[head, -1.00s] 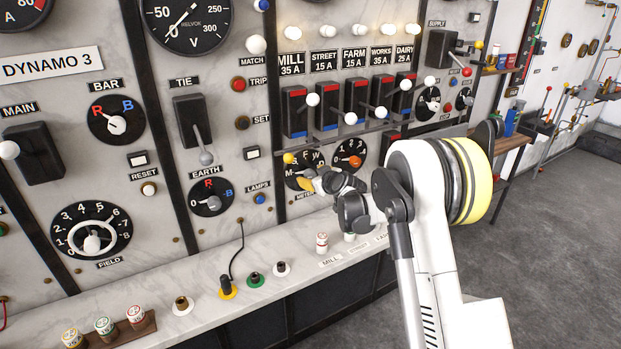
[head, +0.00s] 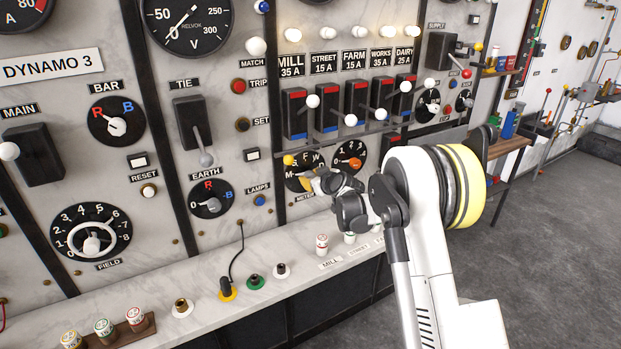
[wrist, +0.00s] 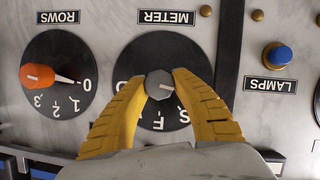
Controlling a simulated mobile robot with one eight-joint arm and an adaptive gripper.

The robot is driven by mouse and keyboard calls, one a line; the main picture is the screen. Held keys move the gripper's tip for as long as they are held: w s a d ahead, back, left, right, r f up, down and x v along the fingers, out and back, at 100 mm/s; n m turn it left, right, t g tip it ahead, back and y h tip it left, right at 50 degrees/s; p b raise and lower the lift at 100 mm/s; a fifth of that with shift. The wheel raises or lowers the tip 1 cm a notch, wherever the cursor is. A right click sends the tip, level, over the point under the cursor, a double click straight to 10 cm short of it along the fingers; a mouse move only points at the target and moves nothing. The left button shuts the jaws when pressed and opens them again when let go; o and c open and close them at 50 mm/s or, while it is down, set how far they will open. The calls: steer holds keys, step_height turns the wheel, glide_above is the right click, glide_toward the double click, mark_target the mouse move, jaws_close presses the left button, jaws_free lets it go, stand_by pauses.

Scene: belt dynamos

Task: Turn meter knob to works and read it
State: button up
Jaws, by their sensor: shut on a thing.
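The meter knob (wrist: 160,85) is a small grey round knob on a black dial (wrist: 150,47) under the METER label (wrist: 166,18), upside down in the wrist view. Its white mark points right in that view. In the head view my gripper (head: 309,183) sits at the lower part of the lettered dial (head: 297,163), hiding the knob; M, F and W show there.
The ROWS dial (wrist: 50,50) with an orange knob stands beside it. A blue LAMPS button (wrist: 278,55) is on the other side. Several switches with white-tipped levers (head: 326,105) stick out above. A marble ledge (head: 285,275) juts out below.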

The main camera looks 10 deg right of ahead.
steer(key=m+g+y+b, duration=0.1)
steer(key=m+y, duration=0.2)
steer(key=m, duration=0.1)
steer(key=shift+d+b, duration=0.15)
steer(key=shift+b, duration=0.2)
steer(key=m+y+b, duration=0.2)
steer(key=m, duration=0.2)
steer(key=shift+f+y, duration=0.1)
steer(key=shift+y, duration=0.3)
steer(key=m+y+b, duration=0.1)
steer(key=m, duration=0.1)
steer(key=m+y+b, duration=0.1)
steer(key=m, duration=0.2)
steer(key=shift+t, duration=0.4)
steer(key=m+b, duration=0.1)
steer(key=m, duration=0.1)
steer(key=m+t+y+b, duration=0.1)
steer(key=m, duration=0.1)
steer(key=shift+m+y+b, duration=0.3)
steer(key=shift+m, duration=0.1)
steer(key=shift+t, duration=0.3)
steer(key=o, duration=1.2)
steer(key=shift+w, duration=0.1)
